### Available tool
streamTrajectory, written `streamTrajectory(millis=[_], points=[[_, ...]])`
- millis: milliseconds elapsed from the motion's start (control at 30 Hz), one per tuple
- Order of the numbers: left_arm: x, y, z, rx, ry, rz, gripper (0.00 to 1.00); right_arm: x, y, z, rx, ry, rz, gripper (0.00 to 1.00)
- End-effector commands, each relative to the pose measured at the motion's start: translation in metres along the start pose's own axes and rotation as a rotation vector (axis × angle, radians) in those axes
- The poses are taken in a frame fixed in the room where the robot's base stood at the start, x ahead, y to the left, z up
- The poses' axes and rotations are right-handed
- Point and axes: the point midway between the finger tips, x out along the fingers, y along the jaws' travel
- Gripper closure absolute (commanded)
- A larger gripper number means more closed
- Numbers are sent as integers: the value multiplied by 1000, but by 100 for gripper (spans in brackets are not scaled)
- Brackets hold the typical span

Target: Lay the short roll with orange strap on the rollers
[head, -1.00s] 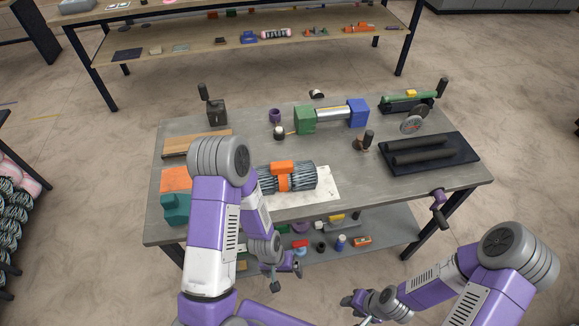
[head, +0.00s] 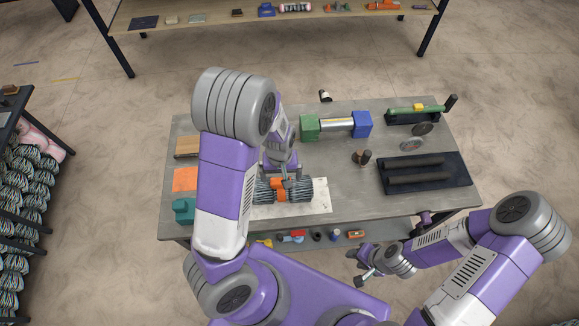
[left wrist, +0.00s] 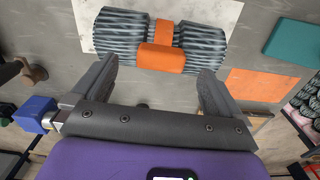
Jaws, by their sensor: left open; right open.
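The short roll (head: 298,190) is a grey bundle with an orange strap around its middle, lying on a white sheet (head: 322,203) on the table. It also shows in the left wrist view (left wrist: 205,50), where the orange strap (left wrist: 162,57) faces the camera. My left gripper (head: 283,180) is open above the roll, with its fingers apart on either side of the strap's width in the left wrist view (left wrist: 155,70). The rollers (head: 420,171) are two dark parallel bars on a black tray at the table's right. My right gripper (head: 361,268) is open and empty in front of the table.
A green-and-blue device with a metal cylinder (head: 338,124) stands behind the roll. A small handled tool (head: 362,157) stands between the roll and the rollers. Discs (head: 411,144) stand behind the rollers. An orange sheet (head: 185,179) and a teal block (head: 184,210) lie at the left.

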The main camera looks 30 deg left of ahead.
Motion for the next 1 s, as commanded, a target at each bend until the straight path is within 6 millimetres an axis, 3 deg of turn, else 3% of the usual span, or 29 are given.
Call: streamTrajectory(millis=[33,133,700,933,1000], points=[[-10,0,-1,-5,1,-2,0,-6,-2,1,1,-2,0,57],[-7,-1,-2,-12,0,-5,0,-6,-2,1,1,-2,1,57],[63,-6,-6,-12,1,-5,0,-1,0,1,1,-2,1,57],[64,-6,-6,-12,3,-4,0,-1,0,1,1,-2,1,57],[64,-6,-6,-12,3,-4,8,-1,0,1,1,-2,1,57]])
